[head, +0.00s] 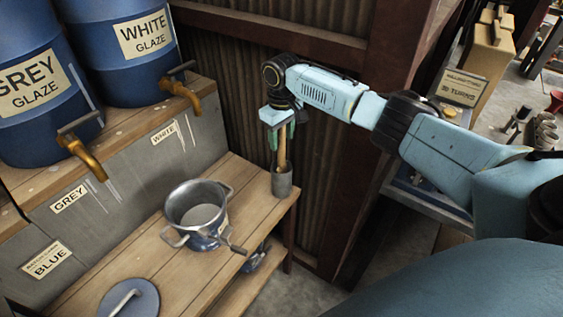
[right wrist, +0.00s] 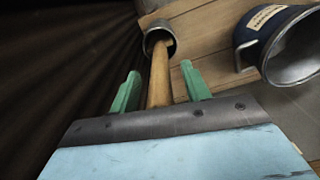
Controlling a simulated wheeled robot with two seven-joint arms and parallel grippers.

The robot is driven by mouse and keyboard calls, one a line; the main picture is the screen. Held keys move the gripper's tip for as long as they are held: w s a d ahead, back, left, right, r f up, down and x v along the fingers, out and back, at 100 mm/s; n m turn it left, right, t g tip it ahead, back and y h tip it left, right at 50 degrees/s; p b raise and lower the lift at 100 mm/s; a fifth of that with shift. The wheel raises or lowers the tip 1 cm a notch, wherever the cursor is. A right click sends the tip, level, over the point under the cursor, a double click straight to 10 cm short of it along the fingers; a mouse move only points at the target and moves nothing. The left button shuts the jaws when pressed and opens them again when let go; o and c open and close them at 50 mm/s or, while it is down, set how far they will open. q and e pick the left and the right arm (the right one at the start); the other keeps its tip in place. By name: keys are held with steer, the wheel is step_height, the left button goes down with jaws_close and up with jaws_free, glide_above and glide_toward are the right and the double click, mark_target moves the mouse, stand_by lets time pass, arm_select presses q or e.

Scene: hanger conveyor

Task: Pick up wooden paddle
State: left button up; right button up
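The wooden paddle (head: 282,153) stands upright in a small grey cup (head: 282,184) at the right end of the wooden bench. My right gripper (head: 281,137) points down over the cup from above. In the right wrist view, the paddle's handle (right wrist: 160,72) runs between the two green fingers of my right gripper (right wrist: 160,85), with a gap on both sides. The gripper is open, around the handle but not closed on it. The paddle's lower end is hidden inside the cup (right wrist: 158,36). My left gripper is not in view.
A metal pot (head: 198,213) with handles stands on the bench (head: 160,250), left of the cup. A round lid (head: 128,298) lies nearer. Blue glaze barrels (head: 35,85) with taps stand at the left. A corrugated wall (head: 235,70) rises close behind the cup.

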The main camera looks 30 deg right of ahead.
jaws_close()
steer(key=shift+r, duration=0.1)
